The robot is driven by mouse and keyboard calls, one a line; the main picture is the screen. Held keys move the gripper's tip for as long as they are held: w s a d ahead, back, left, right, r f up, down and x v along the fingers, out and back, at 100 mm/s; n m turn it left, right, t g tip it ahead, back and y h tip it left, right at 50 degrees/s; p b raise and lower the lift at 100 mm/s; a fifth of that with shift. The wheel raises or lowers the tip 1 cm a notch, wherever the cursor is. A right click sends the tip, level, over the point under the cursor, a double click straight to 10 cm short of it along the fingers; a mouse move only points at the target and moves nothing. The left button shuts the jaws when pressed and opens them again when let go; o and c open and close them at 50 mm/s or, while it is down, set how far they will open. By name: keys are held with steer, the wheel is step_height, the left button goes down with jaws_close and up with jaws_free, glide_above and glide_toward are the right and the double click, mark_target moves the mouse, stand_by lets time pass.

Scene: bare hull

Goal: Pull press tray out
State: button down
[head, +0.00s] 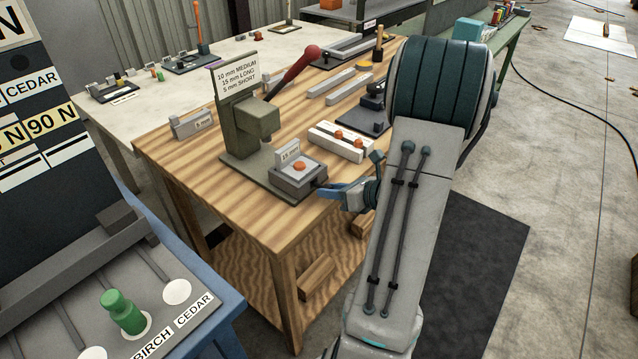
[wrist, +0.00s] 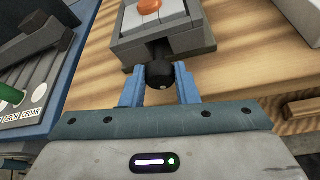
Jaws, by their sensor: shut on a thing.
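The green-grey press (head: 243,132) stands on the wooden bench. Its tray (head: 290,188), a grey box holding a pale block with an orange piece (head: 299,167) on top, sits at the front right of the press. The tray also shows at the top of the wrist view (wrist: 190,44). A black round knob (wrist: 160,74) projects from its near side. My gripper (head: 328,190) has its blue fingers either side of the knob in the wrist view (wrist: 160,82), shut on it. How far the tray sits inside the press is hard to tell.
The press's red-handled lever (head: 297,70) tilts up to the right. A white block with orange pieces (head: 340,141) lies right of the tray. A sorting board with a green peg (head: 122,312) stands front left.

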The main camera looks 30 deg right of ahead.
steer(key=shift+s+d+f, duration=0.1)
steer(key=shift+s, duration=0.05)
steer(key=c, duration=1.4)
jaws_free()
steer(key=shift+s, duration=0.1)
steer(key=v, duration=1.4)
